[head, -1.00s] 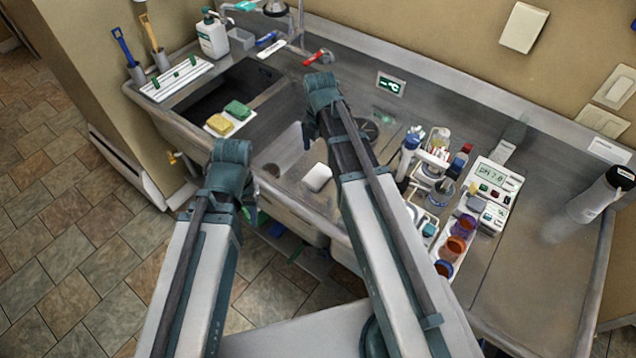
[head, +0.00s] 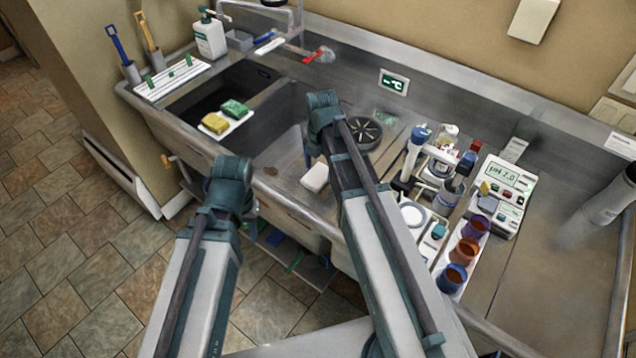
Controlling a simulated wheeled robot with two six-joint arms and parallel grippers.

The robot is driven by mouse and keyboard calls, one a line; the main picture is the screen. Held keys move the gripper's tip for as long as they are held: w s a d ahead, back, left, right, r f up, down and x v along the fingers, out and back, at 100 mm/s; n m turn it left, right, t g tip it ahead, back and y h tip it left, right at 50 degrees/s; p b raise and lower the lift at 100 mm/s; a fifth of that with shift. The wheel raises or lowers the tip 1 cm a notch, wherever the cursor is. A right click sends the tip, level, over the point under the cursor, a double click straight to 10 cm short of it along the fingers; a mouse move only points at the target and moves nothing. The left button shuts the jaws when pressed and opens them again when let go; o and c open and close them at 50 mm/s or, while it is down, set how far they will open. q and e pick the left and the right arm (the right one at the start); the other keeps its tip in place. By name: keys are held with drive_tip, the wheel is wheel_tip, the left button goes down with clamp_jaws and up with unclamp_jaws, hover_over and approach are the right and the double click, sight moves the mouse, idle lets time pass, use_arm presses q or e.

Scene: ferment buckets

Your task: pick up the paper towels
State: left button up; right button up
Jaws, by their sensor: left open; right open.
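I cannot make out any paper towels for certain in the head view. A small white block (head: 315,178) lies in the sink area beside my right arm; I cannot tell what it is. My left arm comes in at lower left and ends in view at a teal joint in front of the sink's front edge. My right arm reaches over the sink to another teal joint. Both grippers are hidden beyond these joints, so I see neither fingers nor anything between them.
A steel sink counter (head: 545,265) runs across the view. Bottles, a pH meter (head: 499,185) and coloured cups (head: 467,250) crowd the right. Tiled floor (head: 60,240) is clear at left.

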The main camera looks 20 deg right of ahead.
sight(321, 172)
drive_tip(key=shift+f, duration=0.4)
drive_tip(key=shift+r, duration=0.1)
drive_tip(key=c, duration=1.2)
drive_tip(key=shift+c, duration=0.2)
wheel_tip(321, 172, up, 10)
drive_tip(key=p, duration=1)
